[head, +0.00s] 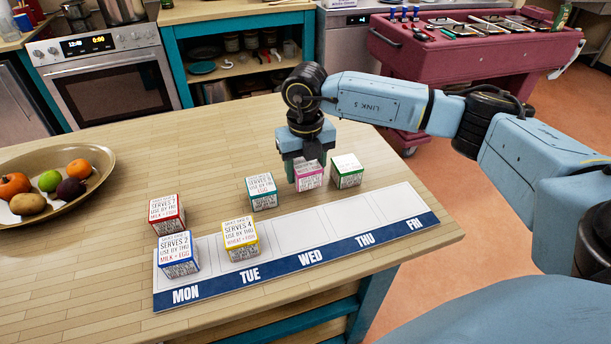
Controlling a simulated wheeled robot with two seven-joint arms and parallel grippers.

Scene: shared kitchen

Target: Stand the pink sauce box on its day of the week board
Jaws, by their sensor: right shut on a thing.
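The pink sauce box (310,177) is upright behind the board, near the WED column. My right gripper (303,166) points down over it and is shut on it; the arm's wrist hides part of its top. I cannot tell whether the box touches the table. The day board (338,236) is white with a navy strip marked MON to FRI and lies along the table's front edge. A blue box (177,254) stands on MON and a yellow box (240,239) on TUE. The WED, THU and FRI spaces are bare. My left gripper is not in view.
Behind the board stand a red box (166,214), a teal box (262,192) and a green box (346,171); the green one is close to the right of the pink box. A fruit bowl (98,158) is at the left. The table's far middle is clear.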

